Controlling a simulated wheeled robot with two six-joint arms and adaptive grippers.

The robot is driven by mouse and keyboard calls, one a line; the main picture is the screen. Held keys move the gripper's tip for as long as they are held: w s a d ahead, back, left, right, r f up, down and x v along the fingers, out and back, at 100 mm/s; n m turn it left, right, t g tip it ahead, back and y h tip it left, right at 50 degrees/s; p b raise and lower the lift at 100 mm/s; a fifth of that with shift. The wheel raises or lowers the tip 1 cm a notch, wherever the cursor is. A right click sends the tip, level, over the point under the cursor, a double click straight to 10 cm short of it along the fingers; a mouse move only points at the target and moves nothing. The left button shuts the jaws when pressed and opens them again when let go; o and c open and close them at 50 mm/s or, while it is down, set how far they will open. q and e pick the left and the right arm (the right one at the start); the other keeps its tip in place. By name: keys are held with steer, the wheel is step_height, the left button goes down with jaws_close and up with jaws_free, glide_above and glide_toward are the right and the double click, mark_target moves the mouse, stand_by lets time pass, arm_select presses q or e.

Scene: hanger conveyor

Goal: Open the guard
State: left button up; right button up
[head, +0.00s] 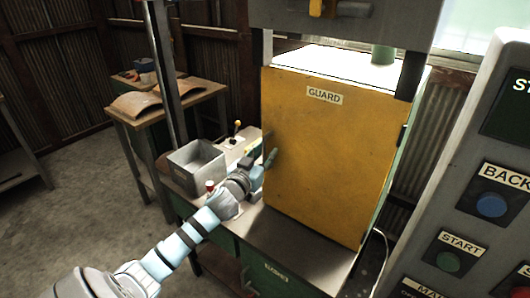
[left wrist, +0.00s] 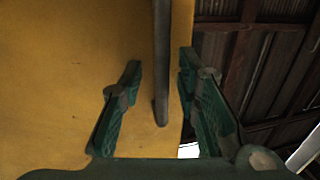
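The guard (head: 325,150) is a large yellow panel labelled "GUARD" on the front of the machine, and it looks closed. It fills the left part of the left wrist view (left wrist: 60,70). A grey bar handle (left wrist: 161,60) stands on it near its edge. My left gripper (head: 264,160) is at the guard's left edge in the head view. In the left wrist view its two green fingers (left wrist: 160,95) are apart, one on each side of the bar, with gaps showing. In the head view the handle is not clear behind the gripper. My right gripper is not in view.
A grey open bin (head: 197,165) and a small lever with a yellow knob (head: 237,124) are left of the guard. A control panel (head: 460,220) with blue and green buttons stands at the right. A wooden table (head: 150,108) is behind left.

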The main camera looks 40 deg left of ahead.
arm_select(q)
steer(key=shift+a, duration=0.1)
steer(key=shift+c, duration=0.6)
jaws_close()
